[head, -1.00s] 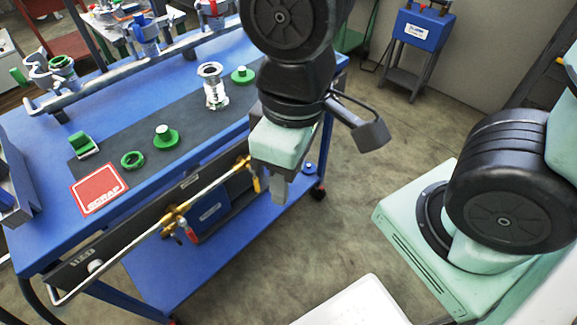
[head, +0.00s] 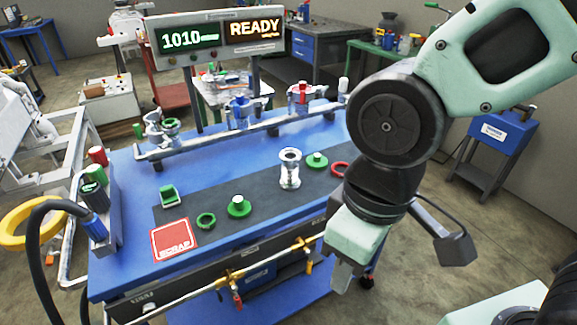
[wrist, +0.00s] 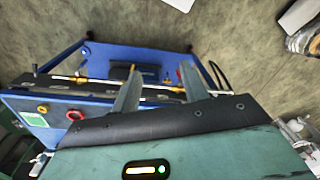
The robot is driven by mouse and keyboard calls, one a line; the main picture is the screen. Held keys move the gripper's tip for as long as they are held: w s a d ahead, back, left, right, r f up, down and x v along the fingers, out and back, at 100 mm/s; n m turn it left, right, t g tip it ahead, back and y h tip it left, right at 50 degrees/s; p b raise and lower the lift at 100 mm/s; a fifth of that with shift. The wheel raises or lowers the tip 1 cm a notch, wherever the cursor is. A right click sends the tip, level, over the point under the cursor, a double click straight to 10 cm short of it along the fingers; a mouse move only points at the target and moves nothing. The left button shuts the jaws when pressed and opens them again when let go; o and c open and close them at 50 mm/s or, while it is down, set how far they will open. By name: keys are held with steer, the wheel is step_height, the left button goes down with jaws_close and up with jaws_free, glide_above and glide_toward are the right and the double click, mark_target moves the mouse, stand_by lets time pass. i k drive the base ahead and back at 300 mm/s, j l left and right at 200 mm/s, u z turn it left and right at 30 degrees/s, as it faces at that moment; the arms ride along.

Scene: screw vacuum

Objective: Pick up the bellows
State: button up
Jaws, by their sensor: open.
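The bellows (head: 289,168), a silvery ribbed metal piece with a flange at each end, stands upright on the dark mat of the blue cart, in the head view. My gripper (head: 341,276) hangs to the right of and nearer than the bellows, past the cart's front edge, apart from it. In the wrist view my gripper's two fingers (wrist: 160,92) stand well apart with nothing between them. The bellows cannot be made out in the wrist view.
Green parts (head: 239,206) and a red ring (head: 340,170) lie on the mat (head: 265,190). A red scrap plate (head: 174,240) is at its front left. A metal rail (head: 200,140) with clamped fittings runs behind. A display reads READY.

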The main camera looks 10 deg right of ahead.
mark_target(290, 182)
steer(key=i+j+z, duration=0.1)
steer(key=z, duration=0.25)
steer(key=i+j+z, duration=0.1)
steer(key=z, duration=0.3)
steer(key=j+z, duration=0.35)
steer(key=i+l, duration=0.05)
